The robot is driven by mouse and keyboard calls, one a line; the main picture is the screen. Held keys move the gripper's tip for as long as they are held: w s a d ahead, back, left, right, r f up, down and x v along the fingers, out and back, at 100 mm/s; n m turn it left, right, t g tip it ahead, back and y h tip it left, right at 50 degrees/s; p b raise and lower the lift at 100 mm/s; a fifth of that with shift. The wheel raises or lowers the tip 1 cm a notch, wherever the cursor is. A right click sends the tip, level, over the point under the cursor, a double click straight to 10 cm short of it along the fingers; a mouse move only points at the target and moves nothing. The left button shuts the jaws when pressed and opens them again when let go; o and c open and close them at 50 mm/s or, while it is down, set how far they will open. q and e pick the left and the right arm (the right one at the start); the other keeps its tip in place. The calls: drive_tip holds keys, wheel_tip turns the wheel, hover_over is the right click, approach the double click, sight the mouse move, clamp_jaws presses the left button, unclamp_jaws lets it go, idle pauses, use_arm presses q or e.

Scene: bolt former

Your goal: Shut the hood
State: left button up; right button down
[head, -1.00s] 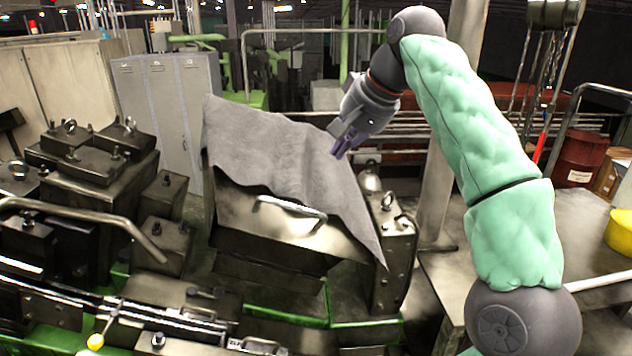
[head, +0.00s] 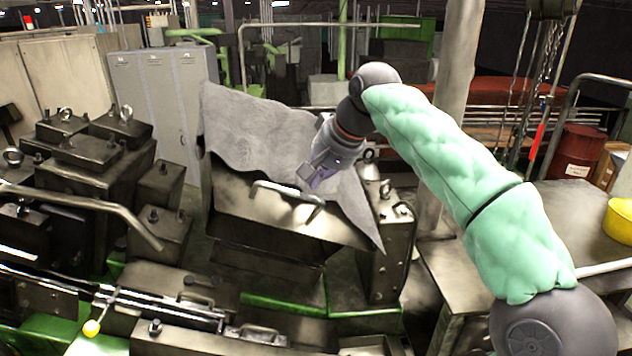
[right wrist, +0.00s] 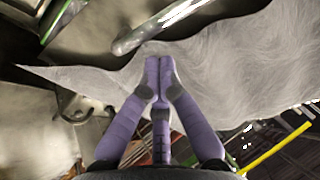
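The hood (head: 235,189) is a worn metal cover with a grey, cloth-like sheet (head: 245,125) over its back and right side. It stands tilted over a dark boxy body. A shiny bar handle (head: 288,191) runs across its front face; the handle also shows in the right wrist view (right wrist: 165,22). My right gripper (head: 308,188) is over the right part of the hood, close to the handle's right end. My left gripper is not in view.
Dark metal blocks with ring bolts (head: 85,150) stand left of the hood. A metal block (head: 393,240) stands close at its right. A curved rail (head: 90,207) crosses the left front. A table with a yellow bowl (head: 620,222) is at the right.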

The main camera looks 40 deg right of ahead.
drive_tip(key=shift+a+f, duration=0.15)
drive_tip(key=shift+f, duration=0.15)
drive_tip(key=shift+s, duration=0.1)
